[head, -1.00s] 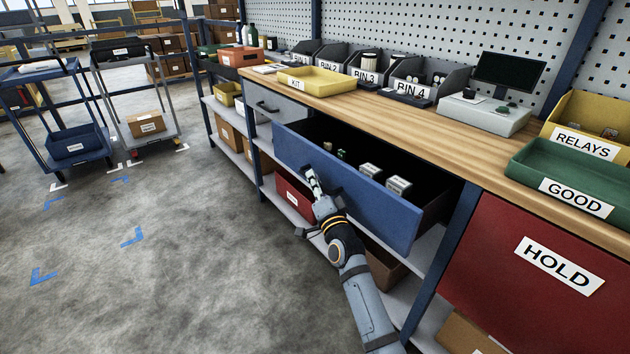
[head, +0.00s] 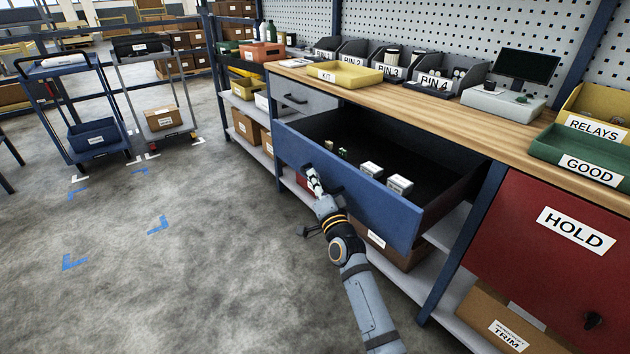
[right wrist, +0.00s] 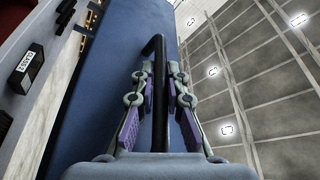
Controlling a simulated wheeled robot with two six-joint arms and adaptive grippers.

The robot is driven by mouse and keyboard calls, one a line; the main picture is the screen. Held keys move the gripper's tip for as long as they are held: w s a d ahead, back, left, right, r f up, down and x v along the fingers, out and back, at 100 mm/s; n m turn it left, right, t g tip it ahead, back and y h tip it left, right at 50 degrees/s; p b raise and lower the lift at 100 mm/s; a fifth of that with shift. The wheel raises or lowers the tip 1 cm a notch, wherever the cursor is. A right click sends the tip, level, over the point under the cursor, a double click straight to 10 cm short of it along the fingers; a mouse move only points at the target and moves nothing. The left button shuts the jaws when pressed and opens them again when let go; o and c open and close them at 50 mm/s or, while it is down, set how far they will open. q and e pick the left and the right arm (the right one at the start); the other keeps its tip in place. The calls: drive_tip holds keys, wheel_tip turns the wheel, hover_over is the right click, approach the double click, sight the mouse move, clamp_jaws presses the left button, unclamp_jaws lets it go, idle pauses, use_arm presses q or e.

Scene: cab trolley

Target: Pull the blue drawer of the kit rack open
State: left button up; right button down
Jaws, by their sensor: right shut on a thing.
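The blue drawer (head: 375,212) stands pulled out from under the wooden workbench, with its dark inside showing in the head view. Two white boxes (head: 400,184) and a few small green parts lie in it. My right gripper (head: 312,180) is at the drawer's front face. In the right wrist view, the right gripper (right wrist: 160,88) has its two purple-padded fingers on both sides of the black bar handle (right wrist: 158,50) and is shut on it. The blue front (right wrist: 120,60) shows behind the handle. My left gripper is in neither view.
A grey drawer (head: 303,97) is left of the blue one, and a red HOLD panel (head: 535,225) is to the right. Boxes sit on the lower shelf. Open floor (head: 200,270) lies at left, with two trolleys (head: 90,120) beyond.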

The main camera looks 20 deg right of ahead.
drive_tip(key=shift+f, duration=0.1)
drive_tip(key=c, duration=1.4)
unclamp_jaws()
drive_tip(key=shift+o, duration=0.2)
drive_tip(key=shift+s, duration=0.15)
drive_tip(key=v, duration=0.7)
drive_tip(key=shift+s+d, duration=0.1)
drive_tip(key=shift+s, duration=0.05)
